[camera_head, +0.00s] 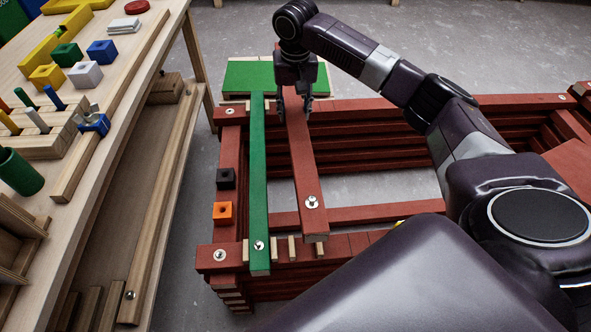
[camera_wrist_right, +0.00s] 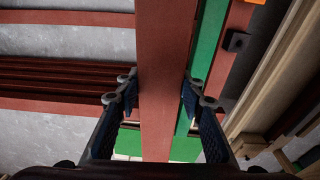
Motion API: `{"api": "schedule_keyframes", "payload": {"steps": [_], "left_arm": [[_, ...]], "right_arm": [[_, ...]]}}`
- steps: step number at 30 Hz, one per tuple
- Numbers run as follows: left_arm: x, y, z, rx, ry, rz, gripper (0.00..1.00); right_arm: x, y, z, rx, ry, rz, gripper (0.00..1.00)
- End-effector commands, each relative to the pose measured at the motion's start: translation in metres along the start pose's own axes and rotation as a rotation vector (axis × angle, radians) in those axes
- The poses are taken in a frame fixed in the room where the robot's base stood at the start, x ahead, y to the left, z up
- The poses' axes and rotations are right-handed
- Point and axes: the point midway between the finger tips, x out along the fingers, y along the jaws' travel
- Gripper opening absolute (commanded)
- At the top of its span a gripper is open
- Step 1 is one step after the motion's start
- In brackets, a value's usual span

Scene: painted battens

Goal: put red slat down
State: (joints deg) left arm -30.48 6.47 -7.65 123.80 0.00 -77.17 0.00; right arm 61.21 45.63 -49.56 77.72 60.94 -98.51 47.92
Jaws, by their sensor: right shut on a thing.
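The red slat (camera_head: 305,170) is a long flat board with a silver bolt near its close end. My right gripper (camera_head: 294,106) is shut on it near its far end. In the right wrist view the slat (camera_wrist_right: 166,60) runs between the two fingers of the gripper (camera_wrist_right: 162,95). The slat spans the opening of a red slatted frame (camera_head: 345,215), just right of a green slat (camera_head: 259,190). Its close end is over the frame's front side; whether it touches there I cannot tell. My left gripper is not in view.
A black block (camera_head: 226,179) and an orange block (camera_head: 223,213) sit on the frame's left side. Small pale pegs (camera_head: 292,248) stand along its front. A green board (camera_head: 247,76) lies behind. A wooden workbench (camera_head: 125,130) with coloured blocks stands at left.

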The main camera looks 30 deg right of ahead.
Motion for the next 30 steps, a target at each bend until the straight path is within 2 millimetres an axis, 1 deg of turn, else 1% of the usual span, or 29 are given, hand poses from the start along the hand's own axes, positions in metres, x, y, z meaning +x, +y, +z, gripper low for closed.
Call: {"api": "schedule_keyframes", "payload": {"steps": [1, 3, 5, 8, 11, 16, 18, 23, 24, 26, 30], "left_arm": [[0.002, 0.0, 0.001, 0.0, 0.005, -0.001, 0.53], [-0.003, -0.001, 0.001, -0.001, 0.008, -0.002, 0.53], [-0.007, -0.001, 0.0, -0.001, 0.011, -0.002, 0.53], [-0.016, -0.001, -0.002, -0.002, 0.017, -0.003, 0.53], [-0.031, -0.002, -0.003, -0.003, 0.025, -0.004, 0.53], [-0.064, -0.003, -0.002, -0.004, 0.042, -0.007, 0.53], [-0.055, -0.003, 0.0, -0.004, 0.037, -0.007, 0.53], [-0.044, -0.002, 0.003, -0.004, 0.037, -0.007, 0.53], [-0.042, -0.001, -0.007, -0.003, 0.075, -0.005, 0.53], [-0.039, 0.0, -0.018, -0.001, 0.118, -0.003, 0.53], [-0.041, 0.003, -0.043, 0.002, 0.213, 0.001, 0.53]], "right_arm": [[0.006, 0.001, -0.006, 0.012, 0.004, -0.002, 0.0], [0.006, 0.003, -0.01, 0.022, 0.004, 0.0, 0.0], [0.007, 0.004, -0.012, 0.028, 0.003, 0.002, 0.0], [0.015, 0.005, -0.013, 0.032, 0.001, 0.003, 0.0], [0.033, 0.005, -0.01, 0.031, 0.0, 0.005, 0.0], [0.069, 0.005, -0.006, 0.032, 0.0, 0.004, 0.0], [0.088, 0.005, -0.003, 0.031, -0.001, 0.005, 0.0], [0.127, 0.005, 0.001, 0.032, 0.0, 0.005, 0.0], [0.137, 0.005, 0.002, 0.031, 0.0, 0.004, 0.0], [0.15, 0.005, 0.004, 0.032, 0.0, 0.004, 0.0], [0.16, 0.004, 0.005, 0.031, 0.002, 0.003, 0.0]]}}
